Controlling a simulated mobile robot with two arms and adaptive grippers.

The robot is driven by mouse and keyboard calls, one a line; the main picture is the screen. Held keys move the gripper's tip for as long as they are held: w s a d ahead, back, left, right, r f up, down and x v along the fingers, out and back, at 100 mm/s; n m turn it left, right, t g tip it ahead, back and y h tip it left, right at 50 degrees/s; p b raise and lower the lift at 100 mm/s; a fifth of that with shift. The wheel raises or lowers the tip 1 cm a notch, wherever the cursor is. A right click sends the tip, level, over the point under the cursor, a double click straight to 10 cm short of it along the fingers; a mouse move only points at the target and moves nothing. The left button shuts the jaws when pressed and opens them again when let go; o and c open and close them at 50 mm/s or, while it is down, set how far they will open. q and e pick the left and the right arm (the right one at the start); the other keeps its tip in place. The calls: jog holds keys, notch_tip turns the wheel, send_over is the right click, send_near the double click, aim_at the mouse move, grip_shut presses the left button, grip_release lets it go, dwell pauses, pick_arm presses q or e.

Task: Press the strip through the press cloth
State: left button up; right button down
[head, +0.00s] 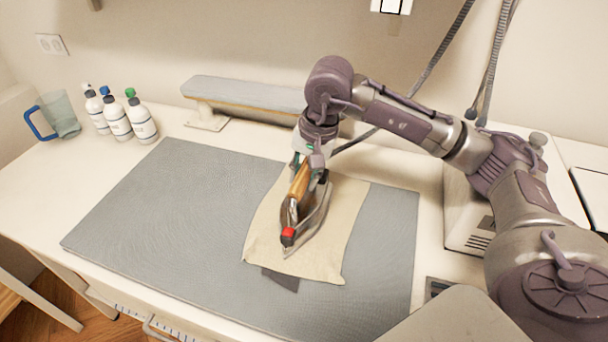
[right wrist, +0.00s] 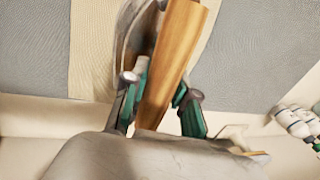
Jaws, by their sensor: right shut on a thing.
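A beige press cloth (head: 336,238) lies on the grey pressing mat (head: 175,215). A dark grey strip (head: 282,280) shows at the cloth's front edge; the rest of it is hidden under the cloth. An iron (head: 318,212) with a wooden handle and a red button is over the middle of the cloth, its tip toward the front. I cannot tell whether its soleplate touches the cloth. My right gripper (head: 309,163) is shut on the iron's handle, which also shows between the fingers in the right wrist view (right wrist: 167,75). My left gripper is not in view.
A padded sleeve board (head: 245,93) stands behind the mat. Several white bottles (head: 115,119) and a clear jug (head: 60,115) with a blue handle stand at the back left. A pale boxy unit (head: 462,215) is at right. The mat's left part is clear.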

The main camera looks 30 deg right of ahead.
jog(key=shift+d+r, duration=0.1)
jog(key=shift+s+d+b, duration=1.05)
jog(key=shift+s+d, duration=0.45)
jog(key=shift+s, duration=0.25)
jog(key=shift+r, duration=0.1)
jog(key=shift+w+r+p, duration=0.1)
jog(key=shift+r+p, duration=0.4)
jog(key=shift+r, duration=0.2)
jog(key=shift+r+p, duration=1.65)
jog(key=shift+r, duration=1.15)
